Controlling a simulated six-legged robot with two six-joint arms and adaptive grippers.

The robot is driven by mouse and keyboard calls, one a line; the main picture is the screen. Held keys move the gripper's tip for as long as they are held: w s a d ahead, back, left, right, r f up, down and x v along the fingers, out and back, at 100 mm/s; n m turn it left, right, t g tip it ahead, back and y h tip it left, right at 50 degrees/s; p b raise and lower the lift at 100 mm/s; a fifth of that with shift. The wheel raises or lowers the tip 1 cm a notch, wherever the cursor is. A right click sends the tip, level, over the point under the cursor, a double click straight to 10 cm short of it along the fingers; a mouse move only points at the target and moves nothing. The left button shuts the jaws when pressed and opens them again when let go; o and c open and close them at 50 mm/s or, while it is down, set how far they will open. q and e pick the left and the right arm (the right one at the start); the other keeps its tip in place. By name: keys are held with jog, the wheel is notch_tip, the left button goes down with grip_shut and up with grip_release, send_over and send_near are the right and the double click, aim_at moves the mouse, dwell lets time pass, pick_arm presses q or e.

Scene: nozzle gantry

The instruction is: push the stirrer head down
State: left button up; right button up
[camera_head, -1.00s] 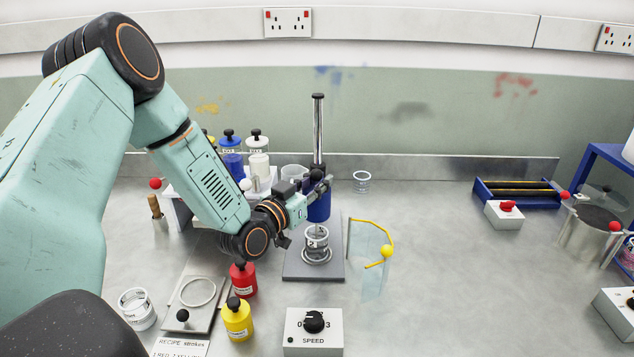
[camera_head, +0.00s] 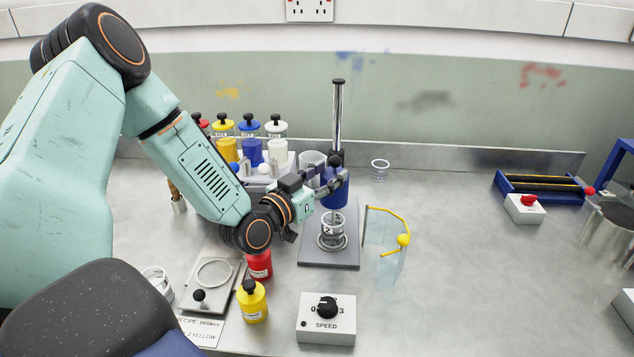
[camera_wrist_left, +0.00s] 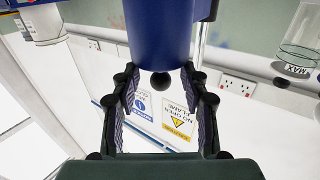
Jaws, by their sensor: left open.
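The stirrer head (camera_head: 334,197) is a blue cylinder on a chrome post (camera_head: 338,115), above a small clear beaker (camera_head: 333,228) on a grey base plate (camera_head: 345,254). My left gripper (camera_head: 338,182) is open at the head, its fingers overlapping the upper part of it in the head view. In the left wrist view the blue head (camera_wrist_left: 157,28) fills the top middle, between and beyond the spread fingers of my left gripper (camera_wrist_left: 162,85). A black knob (camera_wrist_left: 160,80) shows below the head there. Contact cannot be told. My right gripper is out of view.
A clear guard with a yellow rod (camera_head: 386,222) stands right of the base. A speed dial box (camera_head: 326,322) is in front. Red (camera_head: 259,264) and yellow (camera_head: 252,302) bottles stand left-front, bottles (camera_head: 249,127) behind. Open bench lies to the right.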

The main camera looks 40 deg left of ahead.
pick_arm(q)
jog(key=s, duration=0.4)
jog(key=shift+s, duration=0.15)
jog(key=shift+s+a, duration=0.1)
jog(key=shift+s, duration=0.05)
dwell(0.5)
